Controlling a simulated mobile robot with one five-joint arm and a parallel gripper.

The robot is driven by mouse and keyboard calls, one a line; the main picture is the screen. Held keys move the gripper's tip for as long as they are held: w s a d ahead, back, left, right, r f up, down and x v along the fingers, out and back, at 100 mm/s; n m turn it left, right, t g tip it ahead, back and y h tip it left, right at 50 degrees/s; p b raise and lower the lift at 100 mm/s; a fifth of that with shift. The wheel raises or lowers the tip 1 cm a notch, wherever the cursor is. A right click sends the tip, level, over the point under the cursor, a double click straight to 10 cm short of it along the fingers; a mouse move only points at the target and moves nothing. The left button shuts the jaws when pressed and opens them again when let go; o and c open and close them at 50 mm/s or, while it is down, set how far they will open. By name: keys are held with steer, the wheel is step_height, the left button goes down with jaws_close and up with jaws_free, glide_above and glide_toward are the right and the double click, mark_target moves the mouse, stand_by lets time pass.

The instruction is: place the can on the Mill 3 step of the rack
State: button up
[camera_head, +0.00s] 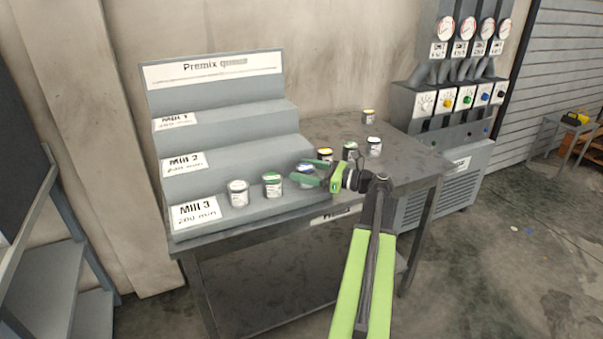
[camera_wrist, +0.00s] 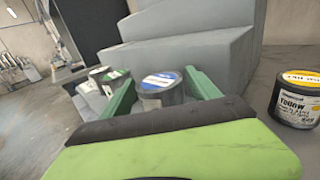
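The can between my fingers has a blue lid (camera_head: 305,168). It stands upright at the right end of the lowest, Mill 3 step (camera_head: 215,222), or just above it; its base is hidden. My gripper (camera_head: 312,176) reaches in from the right with a finger on each side of it. In the wrist view the blue-lidded can (camera_wrist: 163,88) sits between the green fingers (camera_wrist: 160,82), very close to both. Whether they press on it is not clear. A white-lidded can (camera_head: 238,194) and a green-lidded can (camera_head: 272,185) stand to its left on the same step.
Right of the rack on the dark table (camera_head: 405,160) stand a yellow-lidded can (camera_head: 325,155), another green-lidded can (camera_head: 350,151), a white-lidded can (camera_head: 374,147) and a small can (camera_head: 369,117) farther back. The Mill 2 step (camera_head: 230,165) above looks empty.

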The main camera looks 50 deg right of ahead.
steer(key=shift+o, duration=0.3)
steer(key=shift+s+r, duration=0.1)
steer(key=shift+r, duration=0.15)
steer(key=v, duration=1.2)
steer(key=shift+f, duration=0.1)
